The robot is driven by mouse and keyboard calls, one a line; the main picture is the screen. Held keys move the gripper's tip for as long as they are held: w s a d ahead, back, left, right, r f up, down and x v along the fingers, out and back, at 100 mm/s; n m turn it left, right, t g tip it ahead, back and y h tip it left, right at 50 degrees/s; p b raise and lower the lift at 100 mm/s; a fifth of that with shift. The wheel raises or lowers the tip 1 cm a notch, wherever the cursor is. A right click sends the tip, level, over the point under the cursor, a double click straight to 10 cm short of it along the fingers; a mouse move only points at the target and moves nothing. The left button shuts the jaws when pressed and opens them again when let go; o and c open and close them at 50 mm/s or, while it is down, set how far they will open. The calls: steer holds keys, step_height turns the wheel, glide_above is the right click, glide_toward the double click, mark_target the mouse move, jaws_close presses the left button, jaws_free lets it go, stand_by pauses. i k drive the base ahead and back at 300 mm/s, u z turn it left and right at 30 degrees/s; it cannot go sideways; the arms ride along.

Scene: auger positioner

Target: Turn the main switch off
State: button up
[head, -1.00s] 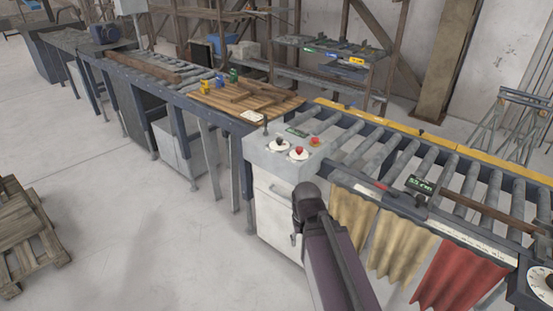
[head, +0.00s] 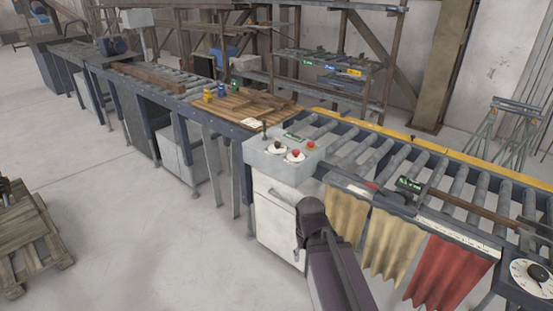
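A grey control box (head: 284,158) stands at the near end of the roller conveyor, above a white cabinet. Its sloped top carries a black rotary knob on a white plate (head: 277,148), a red knob on a white plate (head: 295,155) and a red button (head: 311,146). A black dial on a white plate (head: 536,275) is at the lower right edge. I cannot read labels to tell which is the main switch, or its setting. My dark arm rises from the bottom, in front of the cabinet, below the box. My gripper's fingers do not show.
The conveyor rollers (head: 385,150) run right from the box, with a green readout (head: 408,185) on the front rail. Curtains (head: 395,245) hang beneath. A wooden board (head: 240,112) holds small bottles. A pallet (head: 30,235) lies left; open floor lies between.

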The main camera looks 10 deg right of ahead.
mark_target(296, 152)
steer(key=z, duration=0.15)
steer(key=i, duration=0.95)
steer(key=u, duration=0.05)
